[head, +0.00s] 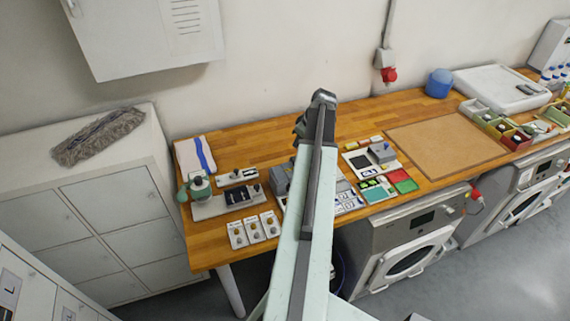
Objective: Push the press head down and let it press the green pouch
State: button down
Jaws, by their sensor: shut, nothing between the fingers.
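My arm rises through the middle of the view. My gripper (301,127) is a small dark shape by its top end, above the worktop; it is shut and empty, its fingertips hard to make out. I cannot tell for certain which device is the press. One candidate is a grey device with a round pale head (199,186) at the left; another is a grey block (381,152) on a white base right of my arm. My gripper touches none of these.
A grey unit (281,179) stands partly hidden behind my arm. Several white cards (254,229) lie near the front edge of the wooden worktop (250,151). A bare brown board (446,146) lies at right. A wall cabinet (145,35) hangs at upper left.

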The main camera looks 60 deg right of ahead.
notch_tip(320, 180, up, 5)
jog(key=p, duration=0.4)
jog(key=shift+r+p, duration=0.2)
jog(key=shift+p, duration=0.15)
